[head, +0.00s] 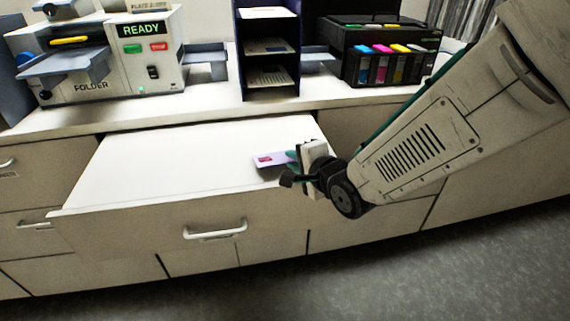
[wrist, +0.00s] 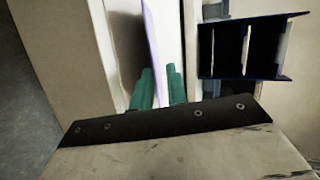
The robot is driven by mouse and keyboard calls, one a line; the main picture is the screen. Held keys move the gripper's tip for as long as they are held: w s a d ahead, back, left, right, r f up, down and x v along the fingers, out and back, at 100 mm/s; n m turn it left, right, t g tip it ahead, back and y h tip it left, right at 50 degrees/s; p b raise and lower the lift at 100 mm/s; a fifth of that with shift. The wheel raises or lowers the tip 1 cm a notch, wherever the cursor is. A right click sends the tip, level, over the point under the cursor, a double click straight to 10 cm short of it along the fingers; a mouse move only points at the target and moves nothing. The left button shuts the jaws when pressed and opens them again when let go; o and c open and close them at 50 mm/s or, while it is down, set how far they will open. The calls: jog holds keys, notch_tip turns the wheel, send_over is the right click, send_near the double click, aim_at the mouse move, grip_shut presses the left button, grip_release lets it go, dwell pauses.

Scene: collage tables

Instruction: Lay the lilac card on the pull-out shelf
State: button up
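The lilac card (head: 265,160), with a small red mark, juts left from my gripper (head: 291,159) over the right part of the pull-out shelf (head: 165,165). A shadow shows below the card, which looks slightly above the shelf; the exact gap is unclear. In the wrist view the card (wrist: 151,30) shows as a narrow, steeply angled lilac strip running to the green fingertips (wrist: 162,86). My gripper is shut on the card's near end, which the fingers partly hide. The shelf is pulled out, and its white top is otherwise bare.
On the counter behind stand the folder machine (head: 105,60) with a green READY sign, a dark blue sorter rack (head: 268,50) holding cards, and a black printer (head: 385,55) with colored cartridges. The shelf front has a handle (head: 215,230).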

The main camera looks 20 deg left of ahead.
jog(key=v, duration=0.8)
dwell(0.4)
